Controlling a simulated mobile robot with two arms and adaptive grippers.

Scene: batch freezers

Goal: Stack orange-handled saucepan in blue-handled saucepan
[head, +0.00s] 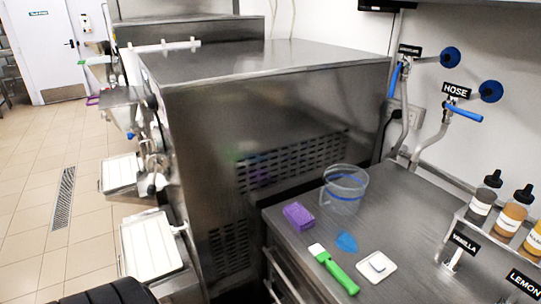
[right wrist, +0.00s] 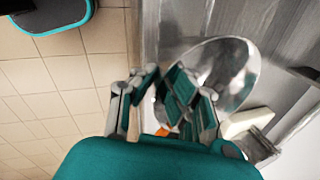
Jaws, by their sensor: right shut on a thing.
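In the right wrist view, my right gripper (right wrist: 164,92) is shut, with a small bit of orange handle (right wrist: 162,132) showing between its fingers. A shiny round metal pan (right wrist: 232,68), which looks like the orange-handled saucepan, is just beyond and to the right of the fingers, partly covered by them. I cannot make out the blue-handled saucepan in either view. Neither gripper shows in the head view.
The head view shows a grey counter (head: 408,220) with a clear jug (head: 345,188), purple sponge (head: 298,216), green-handled spatula (head: 338,275) and white dish (head: 376,266). Bottles (head: 482,204) stand on a shelf at right. A large steel freezer (head: 270,105) fills the middle; tiled floor is open at left.

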